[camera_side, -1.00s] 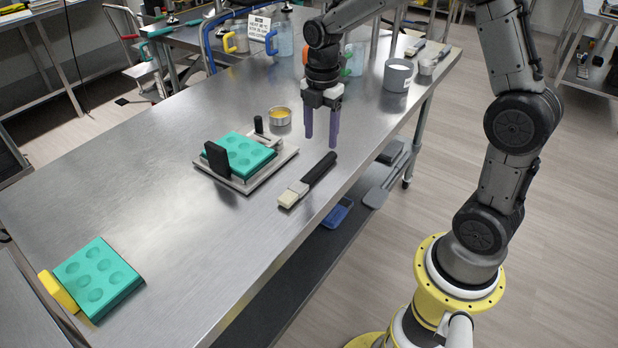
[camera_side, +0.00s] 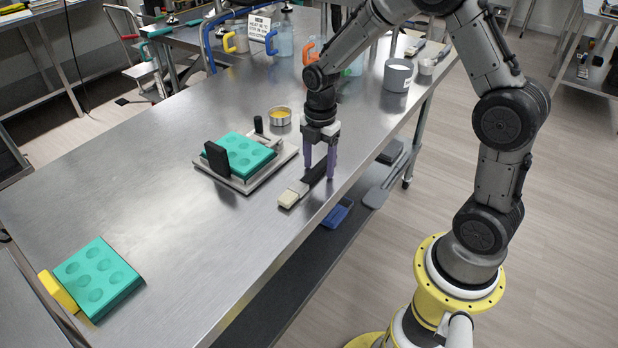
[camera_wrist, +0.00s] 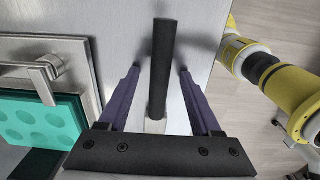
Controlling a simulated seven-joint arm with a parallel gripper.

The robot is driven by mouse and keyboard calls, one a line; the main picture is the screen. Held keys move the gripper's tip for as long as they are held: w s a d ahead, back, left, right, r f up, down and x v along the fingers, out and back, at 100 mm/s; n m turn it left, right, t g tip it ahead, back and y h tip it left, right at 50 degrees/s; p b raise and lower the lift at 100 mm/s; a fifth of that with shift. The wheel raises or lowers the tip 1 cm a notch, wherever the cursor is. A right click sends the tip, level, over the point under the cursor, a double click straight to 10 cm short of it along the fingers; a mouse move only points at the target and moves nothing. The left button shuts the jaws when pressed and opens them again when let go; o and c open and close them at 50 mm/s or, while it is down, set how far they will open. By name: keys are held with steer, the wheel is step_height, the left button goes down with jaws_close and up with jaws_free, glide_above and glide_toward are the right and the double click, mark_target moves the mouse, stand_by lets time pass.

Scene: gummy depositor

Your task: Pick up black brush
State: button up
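The black brush (camera_side: 293,194) lies flat on the steel table, its pale bristle end toward the lower left and its black handle toward the upper right. My gripper (camera_side: 319,174) is low over the handle, with one purple finger on each side of it. In the wrist view the black handle (camera_wrist: 163,70) stands between the two open fingers (camera_wrist: 160,92), with a gap on both sides. The bristle end is mostly hidden behind the gripper's dark bar in the wrist view.
A teal mold (camera_side: 240,152) sits in a metal frame left of the brush, close to my gripper. A small tin (camera_side: 280,116) stands behind it. Another teal mold (camera_side: 97,278) lies at the near left. The table's right edge runs close to the brush.

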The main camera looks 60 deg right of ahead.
mark_target(319, 165)
jaws_close()
stand_by(0.3)
steer(key=shift+r, duration=0.4)
step_height(319, 165, up, 2)
steer(key=shift+r, duration=0.15)
steer(key=s+a+r, duration=0.2)
steer(key=s+r, duration=0.8)
steer(key=s, duration=0.3)
steer(key=shift+s+a, duration=0.25)
steer(key=shift+s, duration=0.15)
